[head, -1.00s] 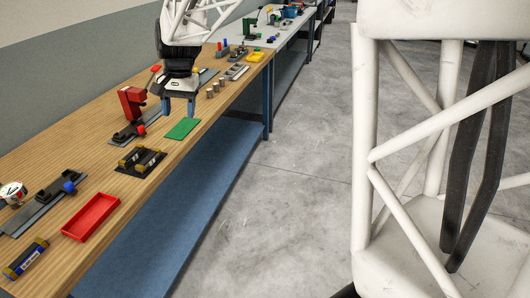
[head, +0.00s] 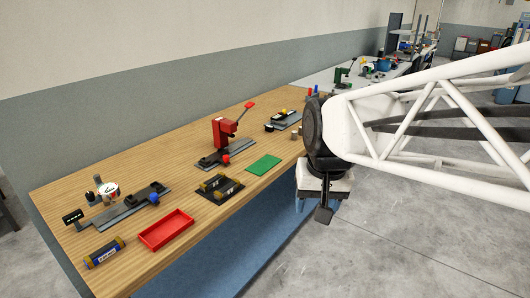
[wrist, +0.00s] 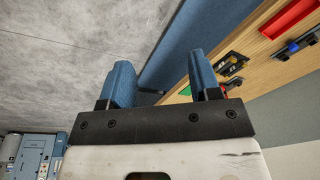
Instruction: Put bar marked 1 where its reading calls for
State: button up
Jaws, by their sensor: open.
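A dark blue bar with gold-brown ends (head: 104,252) lies at the near left of the bench; its label is too small to read. Two dark bars with yellowish ends (head: 213,183) lie in a black holder (head: 231,196). I cannot tell which bar is marked 1. A measuring device with a round white dial (head: 108,190) stands on a grey rail at left, beside a small black display with unreadable marks (head: 73,216). A red tray (head: 166,230) and a green mat (head: 263,165) are empty. My gripper (head: 312,208) is open and empty, beyond the bench's front edge; its fingers show in the wrist view (wrist: 160,75).
A red press with a lever (head: 223,133) stands behind the black holder. Small metal cylinders (head: 296,134) stand near the bench's right end. The wooden bench top (head: 145,170) has bare room in the middle. Open concrete floor (head: 400,230) lies at right.

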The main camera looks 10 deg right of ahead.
jog(key=s+d+f+n, duration=0.1)
jog(key=s+f, duration=0.2)
jog(key=s, duration=0.6)
jog(key=shift+s+d+t+h, duration=0.2)
jog(key=shift+d+t+h, duration=0.1)
jog(key=shift+t, duration=0.1)
